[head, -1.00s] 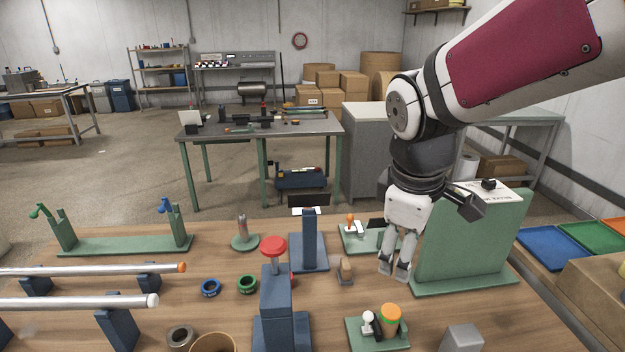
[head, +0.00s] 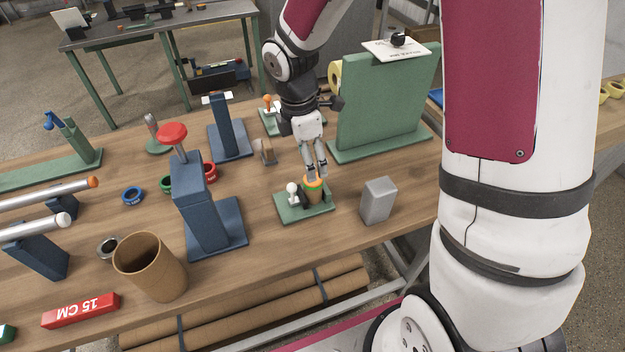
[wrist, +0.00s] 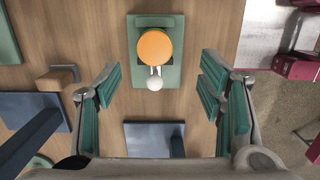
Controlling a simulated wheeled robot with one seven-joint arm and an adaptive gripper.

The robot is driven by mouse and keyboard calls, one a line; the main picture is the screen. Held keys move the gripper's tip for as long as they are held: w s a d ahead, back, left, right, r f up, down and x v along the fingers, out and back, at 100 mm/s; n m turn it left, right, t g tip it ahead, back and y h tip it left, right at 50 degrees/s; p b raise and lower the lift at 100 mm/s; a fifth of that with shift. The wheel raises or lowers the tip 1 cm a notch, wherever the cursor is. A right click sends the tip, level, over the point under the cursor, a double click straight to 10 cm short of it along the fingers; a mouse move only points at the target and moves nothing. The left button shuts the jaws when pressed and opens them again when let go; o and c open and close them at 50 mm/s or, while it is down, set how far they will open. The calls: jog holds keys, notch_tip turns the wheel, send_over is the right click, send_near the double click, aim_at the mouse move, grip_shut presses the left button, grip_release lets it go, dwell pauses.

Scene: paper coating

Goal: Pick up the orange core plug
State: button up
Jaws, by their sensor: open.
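The orange core plug (wrist: 155,46) is a round orange disc, seen from above in the wrist view on a small green stand (wrist: 176,76). A white knob (wrist: 155,84) sits beside it on the same stand. In the head view the plug (head: 313,183) shows as an orange top on a brown cylinder, partly hidden by my fingers. My gripper (head: 317,173) points down over the stand. It is open and empty, and in the wrist view its green-padded fingers (wrist: 168,88) stand wide apart, with the plug between and ahead of them. I cannot tell the exact height gap.
A grey block (head: 378,201) stands right of the stand. A tall green panel (head: 385,105) rises behind it. A blue press with a red knob (head: 200,200) stands left, and a cardboard tube (head: 150,268) stands at the front left.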

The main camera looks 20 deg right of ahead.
aim_at(313, 183)
jog(key=shift+w+d+f, duration=0.1)
jog(key=shift+d+f, duration=0.05)
jog(key=shift+f, duration=1)
jog(key=shift+w+d+f, duration=0.15)
jog(key=shift+f, duration=1)
jog(key=shift+w+d+f, duration=0.1)
jog(key=shift+d+f, duration=0.05)
jog(key=shift+f, duration=1)
jog(key=c, duration=0.9)
